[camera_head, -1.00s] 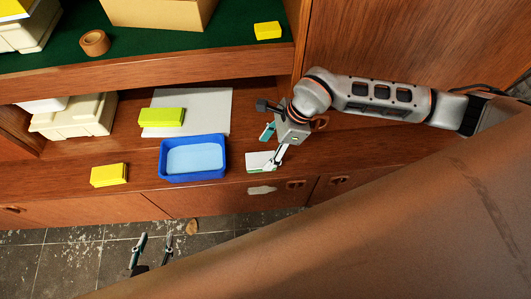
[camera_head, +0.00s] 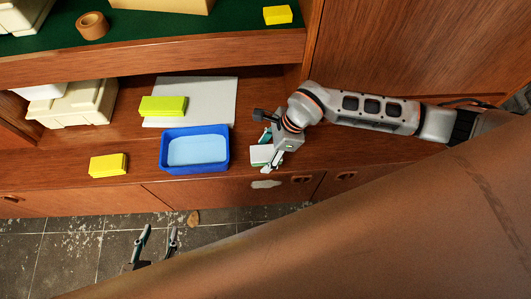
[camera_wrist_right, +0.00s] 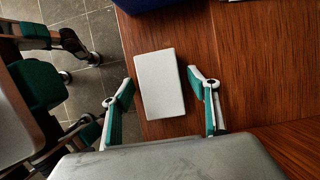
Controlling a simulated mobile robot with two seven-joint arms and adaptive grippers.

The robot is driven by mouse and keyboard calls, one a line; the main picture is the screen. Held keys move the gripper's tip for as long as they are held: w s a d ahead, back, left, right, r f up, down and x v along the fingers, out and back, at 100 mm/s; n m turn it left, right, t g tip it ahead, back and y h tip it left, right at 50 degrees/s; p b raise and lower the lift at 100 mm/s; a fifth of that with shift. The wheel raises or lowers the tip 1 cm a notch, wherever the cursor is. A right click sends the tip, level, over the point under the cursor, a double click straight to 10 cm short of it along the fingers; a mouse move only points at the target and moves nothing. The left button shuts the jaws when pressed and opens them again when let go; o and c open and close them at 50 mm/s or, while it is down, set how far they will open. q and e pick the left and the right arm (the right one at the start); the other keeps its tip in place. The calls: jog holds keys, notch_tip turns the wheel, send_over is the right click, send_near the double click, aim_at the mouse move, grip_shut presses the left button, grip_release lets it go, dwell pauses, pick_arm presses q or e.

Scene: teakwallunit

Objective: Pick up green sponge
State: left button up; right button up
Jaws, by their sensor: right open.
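A small block with a white top and a thin green edge (camera_head: 263,154) lies flat near the front edge of the wooden counter. In the right wrist view its pale top (camera_wrist_right: 159,84) lies between the two fingers. My right gripper (camera_wrist_right: 160,90) is open around it, with a gap visible on both sides. In the head view this gripper (camera_head: 271,150) is at the block's right end and partly covers it. A lime-green block (camera_head: 162,106) lies on a pale board. My left gripper (camera_head: 159,238) is open and empty, low in front of the counter.
A blue tub (camera_head: 164,150) stands just left of the right gripper. The pale board (camera_head: 212,98) lies behind it. A yellow block (camera_head: 108,165) is at the counter's left, another (camera_head: 277,15) on the green upper shelf. Cream boxes (camera_head: 80,105) stand at the back left.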

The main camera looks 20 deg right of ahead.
jog(key=shift+f, duration=0.2)
dwell(0.7)
jog(key=c, duration=1)
